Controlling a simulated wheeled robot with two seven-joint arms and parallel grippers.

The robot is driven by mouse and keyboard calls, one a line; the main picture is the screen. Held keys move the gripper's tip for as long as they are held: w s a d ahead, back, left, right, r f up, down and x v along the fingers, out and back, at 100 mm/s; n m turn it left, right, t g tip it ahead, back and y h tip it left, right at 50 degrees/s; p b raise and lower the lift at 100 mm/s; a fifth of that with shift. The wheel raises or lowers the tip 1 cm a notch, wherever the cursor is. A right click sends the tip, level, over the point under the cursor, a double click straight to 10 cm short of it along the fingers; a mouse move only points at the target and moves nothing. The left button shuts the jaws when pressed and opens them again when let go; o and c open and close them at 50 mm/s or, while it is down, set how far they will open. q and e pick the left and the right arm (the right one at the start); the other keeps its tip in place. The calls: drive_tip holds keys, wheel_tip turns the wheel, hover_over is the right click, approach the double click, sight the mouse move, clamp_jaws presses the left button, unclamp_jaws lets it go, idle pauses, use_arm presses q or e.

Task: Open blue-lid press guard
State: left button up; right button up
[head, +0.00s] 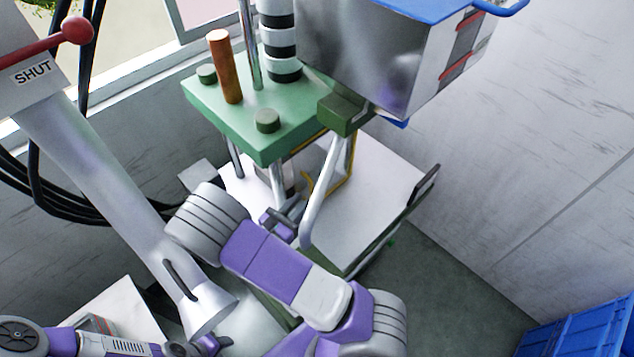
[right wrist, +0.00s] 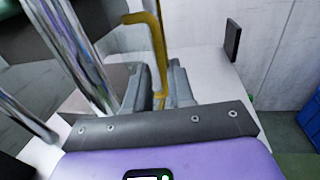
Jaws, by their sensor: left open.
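The press stands at the centre of the head view, with a green top plate (head: 240,115) on metal posts and a grey box with a blue lid (head: 425,10) at its upper right. A yellow guard handle (head: 346,178) shows under the plate, partly hidden by a post; it also shows in the right wrist view (right wrist: 157,45). My right gripper (head: 283,217) reaches in at the press front. In the right wrist view its grey fingers (right wrist: 160,92) close around the handle's lower end. My left gripper (head: 208,344) is open at the bottom left, away from the press; its tips are partly cut off.
A large slanted metal tube (head: 125,190) with a red-knobbed lever (head: 72,32) marked SHUT stands at left. Black cables hang behind it. The white press table (head: 385,185) has free room to the right. Blue crates (head: 585,335) stand at the lower right by a grey wall.

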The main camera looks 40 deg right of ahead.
drive_tip(key=x, duration=0.7)
drive_tip(key=shift+d+t, duration=0.15)
drive_tip(key=shift+t, duration=0.15)
drive_tip(key=shift+w, duration=0.1)
clamp_jaws()
